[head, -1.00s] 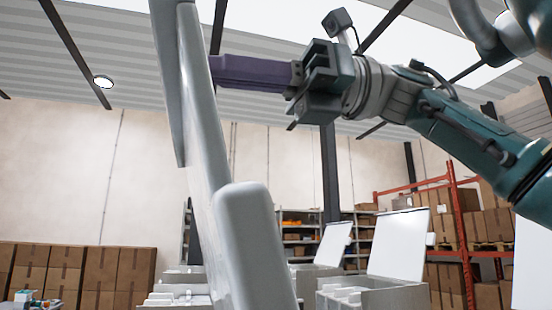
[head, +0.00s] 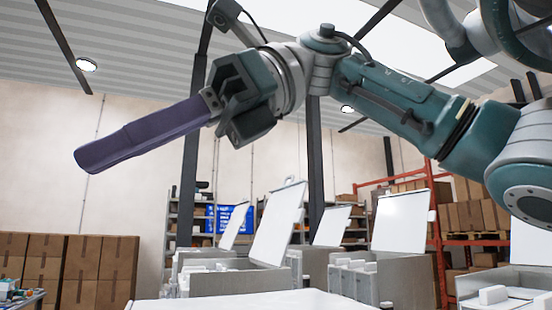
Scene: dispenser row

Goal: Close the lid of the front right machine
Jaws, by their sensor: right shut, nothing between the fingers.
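The nearest machine shows at the bottom middle only as a pale, flat lid (head: 250,303); it lies about level and looks closed, and the picture's lower edge hides the body below it. I take it for the front right machine. My right gripper (head: 90,158) has long purple fingers pressed together with nothing between them. It hangs in the air at the left, above and left of the lid, pointing left and slightly down, clear of it. My left gripper is not in view.
Several machines behind have raised white lids, such as the middle one (head: 275,222) and the right one (head: 402,220). Another open machine (head: 505,292) is at the lower right. Stacked cartons (head: 100,270) stand far left. The air around my gripper is free.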

